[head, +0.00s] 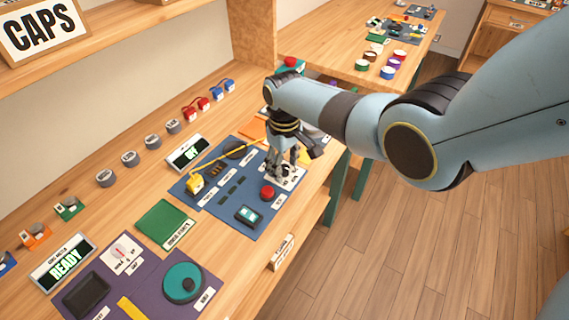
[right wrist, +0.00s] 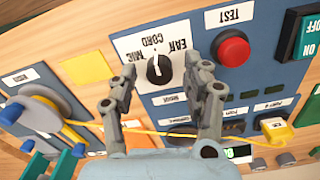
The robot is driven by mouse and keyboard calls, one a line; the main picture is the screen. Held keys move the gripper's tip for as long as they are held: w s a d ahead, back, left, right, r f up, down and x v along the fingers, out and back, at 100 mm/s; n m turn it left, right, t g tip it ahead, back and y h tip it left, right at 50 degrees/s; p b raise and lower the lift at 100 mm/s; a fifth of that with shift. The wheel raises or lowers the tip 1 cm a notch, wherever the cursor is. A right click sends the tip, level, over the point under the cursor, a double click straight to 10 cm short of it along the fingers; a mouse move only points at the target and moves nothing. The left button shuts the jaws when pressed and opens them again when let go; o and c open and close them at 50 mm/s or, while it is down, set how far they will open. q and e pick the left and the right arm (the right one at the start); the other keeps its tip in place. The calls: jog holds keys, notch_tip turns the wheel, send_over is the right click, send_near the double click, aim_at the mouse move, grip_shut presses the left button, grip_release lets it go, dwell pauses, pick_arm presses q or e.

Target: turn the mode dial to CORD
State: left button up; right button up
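The mode dial (right wrist: 159,71) is a black round knob with a white pointer mark, on a white plate (right wrist: 137,40) labelled EAR, CORD and MIC, seen upside down in the right wrist view. The pointer mark appears to face the CORD side, but it is small. My right gripper (right wrist: 158,76) is open, with one finger on each side of the knob; I cannot tell if they touch it. In the head view my right gripper (head: 282,172) is over the white plate (head: 292,182) and hides the knob. My left gripper is not in view.
A red TEST button (right wrist: 233,52) is beside the right finger; it also shows in the head view (head: 267,193). A yellow plug (head: 195,184) with a yellow cord lies on the blue panel (head: 235,220). A green switch box (head: 248,214) is nearer. A purple panel (head: 135,270) is at front left.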

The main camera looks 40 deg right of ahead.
aim_at(285, 167)
notch_tip(285, 167, up, 12)
dwell(0.6)
